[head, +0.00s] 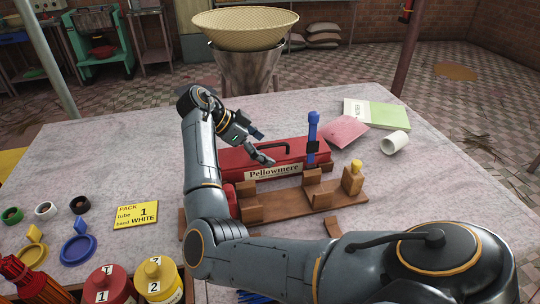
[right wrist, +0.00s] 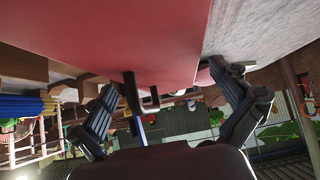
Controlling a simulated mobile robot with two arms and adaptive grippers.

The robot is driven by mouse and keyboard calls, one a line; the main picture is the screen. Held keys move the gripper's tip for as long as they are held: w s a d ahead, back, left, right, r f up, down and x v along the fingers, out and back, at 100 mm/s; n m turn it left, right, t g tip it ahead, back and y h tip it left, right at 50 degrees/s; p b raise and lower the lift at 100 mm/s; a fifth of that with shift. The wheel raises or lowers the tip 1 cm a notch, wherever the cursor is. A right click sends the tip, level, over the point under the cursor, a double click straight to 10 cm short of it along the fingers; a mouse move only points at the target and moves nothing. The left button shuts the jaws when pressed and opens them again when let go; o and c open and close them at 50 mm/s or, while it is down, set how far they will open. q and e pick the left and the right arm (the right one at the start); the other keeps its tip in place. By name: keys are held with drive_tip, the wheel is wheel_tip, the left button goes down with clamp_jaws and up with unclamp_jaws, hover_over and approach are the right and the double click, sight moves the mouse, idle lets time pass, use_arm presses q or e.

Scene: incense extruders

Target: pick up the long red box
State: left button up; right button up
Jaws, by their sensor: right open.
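The long red box (head: 236,158) lies on the table with a black handle (head: 288,146) on top and a "Pellowmere" label on its front. My right gripper (head: 262,147) is over the box's left part, beside the handle, with its fingers apart and nothing held. In the right wrist view the box's red surface (right wrist: 150,40) fills the upper middle. The handle (right wrist: 140,95) shows between the spread fingers there, and whether they touch the box I cannot tell. My left gripper is not in view.
A yellow card (head: 136,215), coloured rings and numbered jars lie left. A pink booklet (head: 345,131) and white cup (head: 395,144) lie right. The back-left tabletop is clear.

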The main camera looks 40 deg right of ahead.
drive_tip(key=x, duration=0.2)
drive_tip(key=shift+d+f, duration=0.15)
drive_tip(key=shift+d, duration=0.1)
drive_tip(key=shift+a, duration=0.1)
drive_tip(key=c, duration=1.4)
drive_tip(key=shift+c, duration=0.6)
